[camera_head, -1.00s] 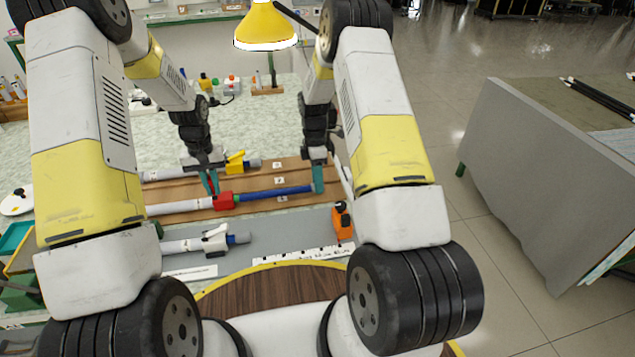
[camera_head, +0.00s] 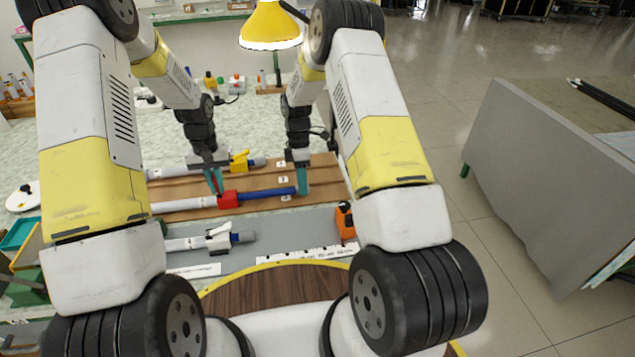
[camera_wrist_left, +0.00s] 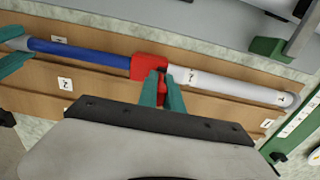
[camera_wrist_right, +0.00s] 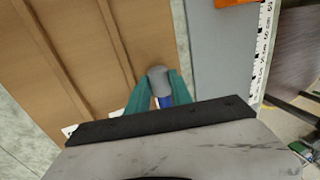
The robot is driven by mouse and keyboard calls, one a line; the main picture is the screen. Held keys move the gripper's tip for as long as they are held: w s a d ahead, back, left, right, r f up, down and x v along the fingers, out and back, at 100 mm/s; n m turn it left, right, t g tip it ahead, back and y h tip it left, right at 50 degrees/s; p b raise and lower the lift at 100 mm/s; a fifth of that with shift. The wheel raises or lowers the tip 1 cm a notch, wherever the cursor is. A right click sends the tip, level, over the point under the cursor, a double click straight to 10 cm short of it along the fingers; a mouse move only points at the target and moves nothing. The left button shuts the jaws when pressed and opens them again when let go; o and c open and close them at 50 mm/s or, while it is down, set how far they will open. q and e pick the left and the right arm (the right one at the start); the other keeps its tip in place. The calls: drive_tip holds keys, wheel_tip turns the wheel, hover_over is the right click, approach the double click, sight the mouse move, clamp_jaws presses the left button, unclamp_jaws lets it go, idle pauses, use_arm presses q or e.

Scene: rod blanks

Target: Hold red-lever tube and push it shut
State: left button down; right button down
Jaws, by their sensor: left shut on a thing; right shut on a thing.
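The red-lever tube lies on the brown rack, with a white outer tube (camera_head: 182,204), a red lever clamp (camera_head: 228,200) and a blue inner rod (camera_head: 266,193) sticking out to the right. My left gripper (camera_head: 217,184) is shut on the red lever; in the left wrist view its teal fingers (camera_wrist_left: 163,92) flank the red piece (camera_wrist_left: 146,67). My right gripper (camera_head: 302,182) is shut on the rod's far end. In the right wrist view its fingers (camera_wrist_right: 160,98) flank the rod's grey end cap (camera_wrist_right: 160,80). Part of the blue rod still shows between the clamp and my right gripper.
A yellow-lever tube (camera_head: 243,161) lies behind on the same brown rack (camera_head: 325,178). A white-lever tube (camera_head: 218,239) lies in front on a grey mat (camera_head: 270,233), near an orange tool (camera_head: 345,219) and a ruler strip (camera_head: 300,254).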

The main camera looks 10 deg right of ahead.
drive_tip(key=a, duration=1.1)
drive_tip(key=shift+a, duration=0.15)
drive_tip(key=c, duration=1.4)
unclamp_jaws()
drive_tip(key=w+r, duration=0.1)
drive_tip(key=r, duration=0.2)
drive_tip(key=shift+w, duration=0.4)
drive_tip(key=w, duration=1.1)
drive_tip(key=shift+c, duration=0.3)
